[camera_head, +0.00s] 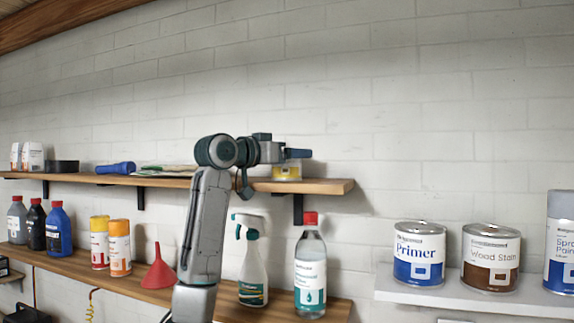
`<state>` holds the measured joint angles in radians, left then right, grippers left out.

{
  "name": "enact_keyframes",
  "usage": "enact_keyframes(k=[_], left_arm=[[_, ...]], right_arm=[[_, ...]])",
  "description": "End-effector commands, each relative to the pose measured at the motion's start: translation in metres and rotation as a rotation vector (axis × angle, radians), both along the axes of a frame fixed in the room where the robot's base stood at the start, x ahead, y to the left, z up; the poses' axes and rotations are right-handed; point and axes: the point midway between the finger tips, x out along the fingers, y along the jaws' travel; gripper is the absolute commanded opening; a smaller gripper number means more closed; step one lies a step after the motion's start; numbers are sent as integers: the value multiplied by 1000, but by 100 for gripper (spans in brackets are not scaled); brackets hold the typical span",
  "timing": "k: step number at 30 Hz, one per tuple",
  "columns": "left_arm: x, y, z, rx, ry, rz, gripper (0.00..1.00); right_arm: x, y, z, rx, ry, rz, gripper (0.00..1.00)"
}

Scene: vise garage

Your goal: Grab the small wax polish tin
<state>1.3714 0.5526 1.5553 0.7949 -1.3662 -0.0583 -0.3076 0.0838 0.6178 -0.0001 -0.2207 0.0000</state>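A small yellow tin (286,173), which looks like the wax polish tin, sits on the upper wooden shelf (330,185) near its right end. Its label is too small to read. My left arm rises from the bottom of the view and bends to the right at shelf height. My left gripper (298,154) is at the tin, overlapping its top in the picture. The upper part of the tin is hidden behind the gripper. I cannot tell whether the fingers touch the tin or are open or shut. My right gripper is not in view.
A blue flashlight (116,168) and a dark box (62,167) lie farther left on the upper shelf. Below stand a spray bottle (252,265), a clear red-capped bottle (310,270) and a red funnel (158,270). Paint cans (419,255) stand on a white shelf (455,300) at right.

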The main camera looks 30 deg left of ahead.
Motion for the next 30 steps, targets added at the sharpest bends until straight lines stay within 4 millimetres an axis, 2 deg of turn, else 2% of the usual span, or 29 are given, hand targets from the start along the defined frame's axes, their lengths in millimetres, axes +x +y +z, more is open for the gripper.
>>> enact_keyframes(k=[1,6,7,20,30], left_arm=[[0,0,0,0,0,0,70],[0,0,0,0,0,0,37],[-1,0,1,1,-2,0,34],[-1,0,7,0,-4,0,34],[-2,-1,35,-1,-5,-2,34]], right_arm=[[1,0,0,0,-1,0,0],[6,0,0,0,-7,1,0],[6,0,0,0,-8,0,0],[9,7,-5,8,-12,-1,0],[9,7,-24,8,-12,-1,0]])
